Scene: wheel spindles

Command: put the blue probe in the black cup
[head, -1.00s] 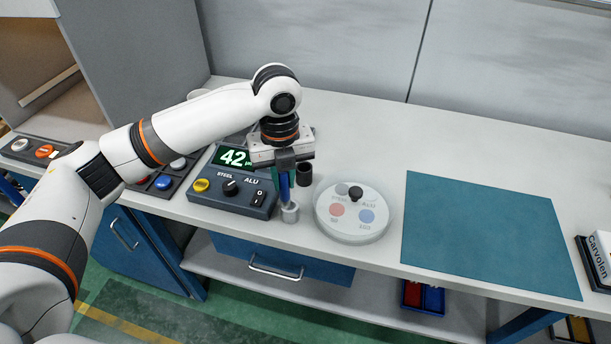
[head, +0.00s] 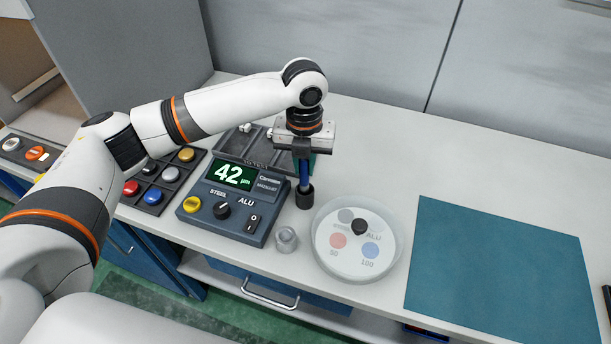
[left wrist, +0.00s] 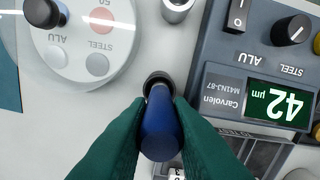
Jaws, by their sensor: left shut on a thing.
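My left gripper (head: 305,168) is shut on the blue probe (head: 304,171) and holds it upright. In the left wrist view, the green fingers hold the probe (left wrist: 160,128) from both sides. The probe's lower end is at the mouth of the black cup (head: 305,199), and in the left wrist view it overlaps the cup's dark opening (left wrist: 157,80). I cannot tell how deep the tip sits. The cup stands on the table behind the metal cup. My right gripper is out of view.
An empty-looking metal cup (head: 286,240) stands in front of the black cup. The gauge box (head: 231,200) reading 42 is at the left. A round clear dish (head: 345,262) with a black knob is at the right. A teal mat (head: 500,270) lies further right.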

